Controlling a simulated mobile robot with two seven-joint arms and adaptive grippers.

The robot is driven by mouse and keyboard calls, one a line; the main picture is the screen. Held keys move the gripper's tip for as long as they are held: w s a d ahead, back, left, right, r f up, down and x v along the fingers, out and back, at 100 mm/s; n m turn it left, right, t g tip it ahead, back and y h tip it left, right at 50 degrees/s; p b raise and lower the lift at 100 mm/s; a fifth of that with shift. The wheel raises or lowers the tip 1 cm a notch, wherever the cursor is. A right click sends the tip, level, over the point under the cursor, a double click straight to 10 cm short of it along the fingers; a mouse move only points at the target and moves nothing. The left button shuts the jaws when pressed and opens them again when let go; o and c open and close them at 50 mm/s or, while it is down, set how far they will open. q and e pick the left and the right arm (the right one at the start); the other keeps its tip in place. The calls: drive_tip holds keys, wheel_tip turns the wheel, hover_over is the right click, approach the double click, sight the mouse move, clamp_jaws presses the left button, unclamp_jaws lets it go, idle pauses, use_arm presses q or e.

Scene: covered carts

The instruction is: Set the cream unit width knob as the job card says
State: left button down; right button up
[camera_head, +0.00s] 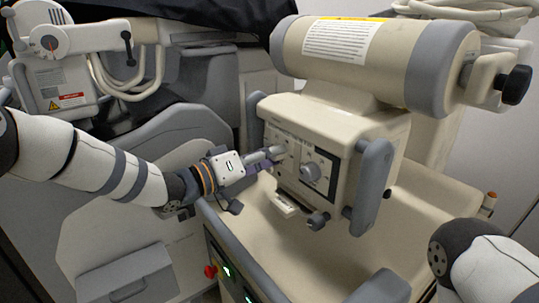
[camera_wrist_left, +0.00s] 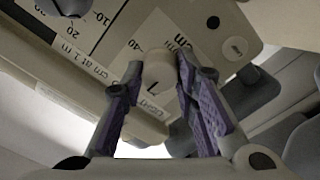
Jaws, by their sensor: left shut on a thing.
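The cream unit (camera_head: 335,130) hangs under a large cream cylinder, with a front panel carrying dials. My left gripper (camera_head: 270,155) reaches in from the left and is shut at the panel's left knob. In the left wrist view the gripper (camera_wrist_left: 158,74) has its purple-padded fingers on both sides of a pale round knob (camera_wrist_left: 157,68) with a dark mark on its face. A printed scale (camera_wrist_left: 105,22) with 10, 20, 40 and "cm" runs around it. A second, larger knob (camera_head: 311,172) sits to the right, free. My right gripper is out of view. I cannot identify the job card.
A grey handle (camera_head: 372,185) stands at the unit's right side. A cream tray-like cart top (camera_head: 300,255) lies below. A white printed label (camera_head: 336,40) is on the cylinder. Another cart with cables (camera_head: 62,85) stands at the left, and a red button (camera_head: 210,271) is low in front.

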use_arm(q)
drive_tip(key=shift+m+p, duration=0.9)
drive_tip(key=shift+m, duration=7.8)
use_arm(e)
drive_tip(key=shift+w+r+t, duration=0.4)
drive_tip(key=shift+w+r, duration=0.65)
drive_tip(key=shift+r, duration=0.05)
use_arm(q)
drive_tip(key=c, duration=1.3)
unclamp_jaws()
drive_tip(key=v, duration=1.2)
